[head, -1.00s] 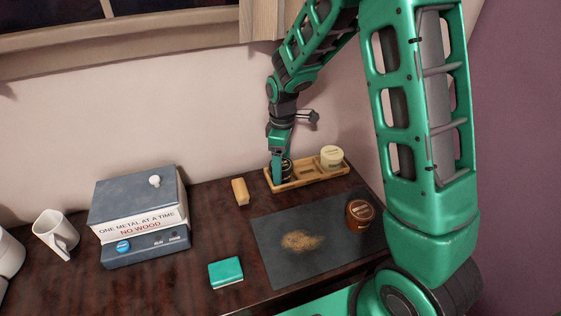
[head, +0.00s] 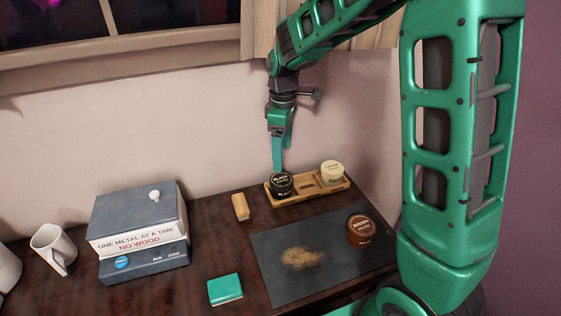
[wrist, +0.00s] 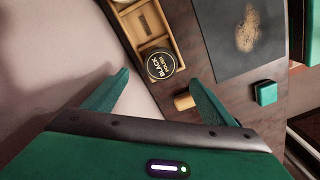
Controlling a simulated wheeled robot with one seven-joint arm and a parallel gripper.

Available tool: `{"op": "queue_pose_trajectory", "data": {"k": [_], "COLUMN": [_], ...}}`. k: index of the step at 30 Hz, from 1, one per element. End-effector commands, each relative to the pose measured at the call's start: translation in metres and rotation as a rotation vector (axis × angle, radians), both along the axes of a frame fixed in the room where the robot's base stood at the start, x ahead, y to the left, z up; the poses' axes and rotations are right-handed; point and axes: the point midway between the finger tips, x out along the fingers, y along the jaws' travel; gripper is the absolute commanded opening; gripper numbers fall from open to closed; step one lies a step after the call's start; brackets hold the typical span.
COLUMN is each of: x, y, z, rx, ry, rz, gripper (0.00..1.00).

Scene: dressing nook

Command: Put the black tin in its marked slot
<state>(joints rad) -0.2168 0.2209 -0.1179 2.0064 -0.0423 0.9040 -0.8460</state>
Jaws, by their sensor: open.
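The black tin (head: 281,183) sits upright in the left end compartment of the wooden tray (head: 318,197). It also shows in the wrist view (wrist: 160,65), its lid label facing up. My gripper (head: 278,170) is above and just behind the tin in the head view, apart from it. In the wrist view my gripper (wrist: 160,88) has its two green fingers spread wide with nothing between them. A cream-lidded tin (head: 331,171) stands in the tray's right end. The middle compartment holds no tin and shows a dark mark (wrist: 144,24).
A brown tin (head: 360,230) stands on the dark mat (head: 290,275) beside spilled brown powder (head: 302,258). A wooden block (head: 240,207), a teal block (head: 225,289), stacked box-like books (head: 140,220) and a white mug (head: 54,248) are on the dark table.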

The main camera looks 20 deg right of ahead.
Motion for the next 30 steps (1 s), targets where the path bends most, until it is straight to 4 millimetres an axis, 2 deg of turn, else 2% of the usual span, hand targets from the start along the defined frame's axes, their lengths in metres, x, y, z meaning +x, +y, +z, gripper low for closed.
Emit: {"op": "queue_pose_trajectory", "data": {"k": [4,11,14,17,20,24,30], "x": [0.0,-0.001,-0.007,-0.024,-0.058,-0.121,-0.218], "y": [0.0,-0.001,-0.009,-0.031,-0.066,-0.114,-0.158], "z": [0.012,0.015,0.018,0.027,0.04,0.052,0.055], "rx": [0.0,0.0,-0.001,-0.006,-0.01,-0.015,-0.012], "ry": [0.0,0.0,0.0,-0.002,-0.006,-0.009,-0.005], "rz": [0.0,-0.003,-0.037,-0.139,-0.319,-0.629,-1.059], "gripper": [0.79,0.79,0.79,0.79,0.79,0.79,0.79]}}
